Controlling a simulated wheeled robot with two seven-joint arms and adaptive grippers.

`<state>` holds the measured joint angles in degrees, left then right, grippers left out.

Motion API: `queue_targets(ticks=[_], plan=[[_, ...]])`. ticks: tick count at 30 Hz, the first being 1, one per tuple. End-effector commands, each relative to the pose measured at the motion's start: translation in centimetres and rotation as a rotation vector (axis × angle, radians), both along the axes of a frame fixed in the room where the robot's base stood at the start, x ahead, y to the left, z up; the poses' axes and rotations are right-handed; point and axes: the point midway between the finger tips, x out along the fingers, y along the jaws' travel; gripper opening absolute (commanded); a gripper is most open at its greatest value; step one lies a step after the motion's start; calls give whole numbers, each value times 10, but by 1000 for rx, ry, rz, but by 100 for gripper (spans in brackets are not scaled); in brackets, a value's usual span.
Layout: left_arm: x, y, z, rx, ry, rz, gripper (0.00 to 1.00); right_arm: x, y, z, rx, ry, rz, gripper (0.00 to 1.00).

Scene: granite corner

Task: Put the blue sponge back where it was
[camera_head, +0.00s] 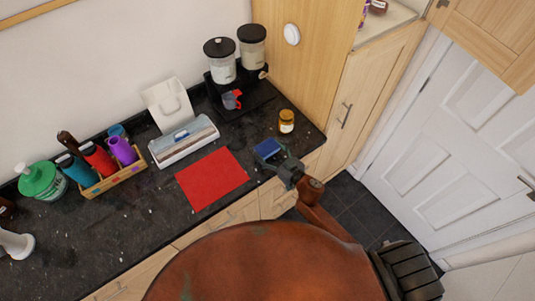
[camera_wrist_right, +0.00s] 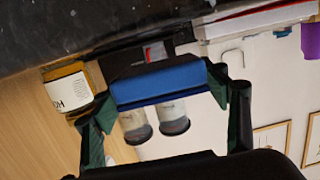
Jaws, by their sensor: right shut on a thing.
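The blue sponge (camera_head: 268,148) is between the fingers of my right gripper (camera_head: 272,158), near the right end of the dark counter. The right wrist view shows the sponge (camera_wrist_right: 158,84) as a blue block with a green finger on each side, held by the right gripper (camera_wrist_right: 166,100). In the head view the sponge is just right of a red mat (camera_head: 211,179). I cannot tell whether it touches the counter. My left gripper is not in view.
A jar (camera_head: 286,121) stands close behind the sponge to the right. A wrap box (camera_head: 184,141) and a wooden crate (camera_head: 113,180) of bottles are left. Bare counter (camera_head: 150,215) lies in front.

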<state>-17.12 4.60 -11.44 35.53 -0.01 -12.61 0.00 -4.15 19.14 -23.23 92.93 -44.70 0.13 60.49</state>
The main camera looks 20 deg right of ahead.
Motion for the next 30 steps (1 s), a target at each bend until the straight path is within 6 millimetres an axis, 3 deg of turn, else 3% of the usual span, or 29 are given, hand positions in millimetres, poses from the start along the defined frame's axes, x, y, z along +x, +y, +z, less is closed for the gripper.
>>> queue_targets(ticks=[1, 6, 17, 18, 25, 30], plan=[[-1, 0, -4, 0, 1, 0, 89, -1, 1, -12, 3, 5, -2, 52], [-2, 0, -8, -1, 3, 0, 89, -1, 0, -28, 3, 1, 0, 52], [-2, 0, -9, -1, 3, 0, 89, -1, 0, -31, 1, 2, 0, 52], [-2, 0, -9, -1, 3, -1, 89, -1, 0, -32, 1, 2, 0, 69], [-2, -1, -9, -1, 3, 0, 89, -1, 0, -31, 1, 2, 0, 85], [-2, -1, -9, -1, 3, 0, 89, -1, 0, -31, 1, 1, 0, 86]])
